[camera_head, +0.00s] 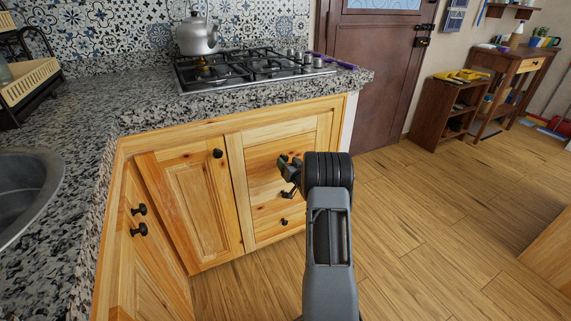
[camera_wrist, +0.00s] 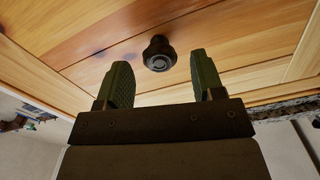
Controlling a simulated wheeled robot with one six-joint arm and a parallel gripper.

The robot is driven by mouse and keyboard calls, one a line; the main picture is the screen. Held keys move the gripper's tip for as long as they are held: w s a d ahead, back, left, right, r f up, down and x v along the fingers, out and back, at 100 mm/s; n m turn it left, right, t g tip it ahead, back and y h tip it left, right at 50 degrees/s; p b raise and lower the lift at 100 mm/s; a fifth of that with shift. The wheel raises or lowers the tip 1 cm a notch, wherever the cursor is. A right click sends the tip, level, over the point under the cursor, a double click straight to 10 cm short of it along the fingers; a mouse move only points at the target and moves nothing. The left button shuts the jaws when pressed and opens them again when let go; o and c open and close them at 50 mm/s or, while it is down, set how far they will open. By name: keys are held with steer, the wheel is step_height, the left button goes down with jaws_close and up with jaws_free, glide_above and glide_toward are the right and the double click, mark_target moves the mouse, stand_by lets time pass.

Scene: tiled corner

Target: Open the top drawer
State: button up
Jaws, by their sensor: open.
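The drawer unit is a light wooden cabinet front (camera_head: 265,165) under the counter, right of a cabinet door. Its top drawer front (camera_wrist: 190,28) fills much of the wrist view, with a dark round knob (camera_wrist: 159,53) on it. My gripper (camera_head: 288,174) is in front of the drawers and hides part of them in the head view. In the wrist view its green fingers (camera_wrist: 160,82) are spread apart and empty, with the knob beyond and between their tips. The drawer looks shut. A lower knob (camera_head: 284,222) shows below my gripper.
A granite counter (camera_head: 140,108) overhangs the cabinets and carries a gas stove (camera_head: 250,68) and a kettle (camera_head: 197,36). A door with a knob (camera_head: 217,153) is left of the drawers. Wooden floor (camera_head: 430,220) on the right is clear.

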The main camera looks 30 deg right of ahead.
steer(key=shift+w+d, duration=0.15)
steer(key=shift+w, duration=0.8)
jaws_close()
